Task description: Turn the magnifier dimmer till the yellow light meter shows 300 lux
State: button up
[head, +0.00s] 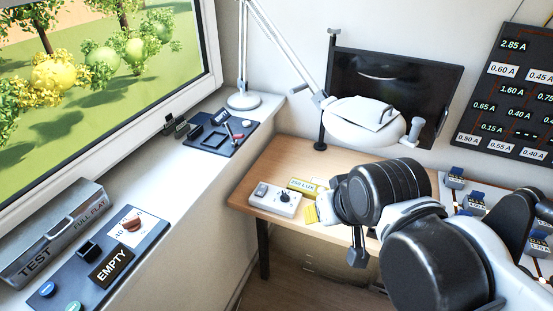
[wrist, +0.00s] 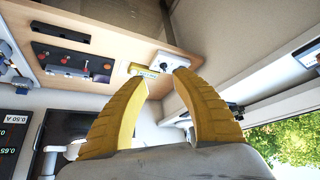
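The magnifier dimmer, a white box with a black knob (head: 285,198), sits near the left end of the wooden desk (head: 262,170). It also shows in the wrist view (wrist: 168,66), just beyond my fingertips. The yellow light meter (head: 303,186) lies beside it, and in the wrist view (wrist: 143,71) it is left of the dimmer. Its display carries a LUX reading whose digits are too small to read surely. My gripper (wrist: 166,82) has its yellow fingers apart with nothing between them. In the head view a yellow fingertip (head: 312,213) shows right of the dimmer, apparently apart from it.
The white magnifier lamp (head: 365,120) hangs over the desk on a jointed arm, with a dark screen (head: 395,85) behind. The windowsill at left holds a dark tool tray (head: 222,133) and a panel marked EMPTY (head: 111,264). Small blue-topped devices (head: 456,176) stand at right.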

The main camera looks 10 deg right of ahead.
jog(key=w+r+g+p, duration=0.1)
jog(key=w+r+g, duration=0.15)
jog(key=w, duration=0.55)
jog(key=n+g+p, duration=0.1)
jog(key=g+p, duration=0.2)
jog(key=g, duration=0.1)
send_over(285, 194)
notch_tip(285, 194, down, 16)
notch_tip(285, 194, down, 11)
jog(key=b, duration=0.3)
jog(key=shift+r, duration=0.1)
grip_shut()
